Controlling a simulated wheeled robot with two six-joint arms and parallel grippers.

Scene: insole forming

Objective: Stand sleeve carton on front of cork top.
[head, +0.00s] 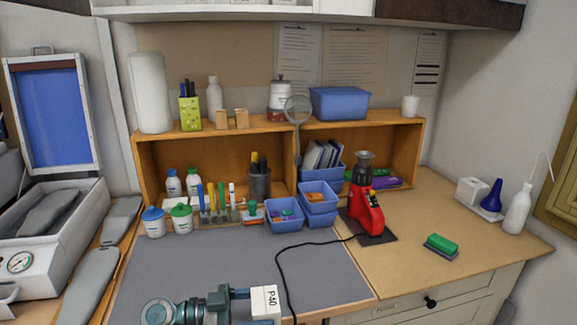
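The sleeve carton (265,303) is a small white box marked P40, at the bottom middle of the head view. It is upright, and its lower end is cut off by the picture edge. My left gripper (249,306) comes in from the left and appears shut on the carton, with its fingertips partly hidden by it. The carton is over the front part of the grey mat. The cork top (420,275) is the tan worktop to the right, and its front part is bare. My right gripper is not in view.
A red heat tool (369,212) stands on a dark plate at the back of the cork top. Its black cord (279,262) crosses the grey mat (215,258) near the carton. Blue bins (284,215) stand behind.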

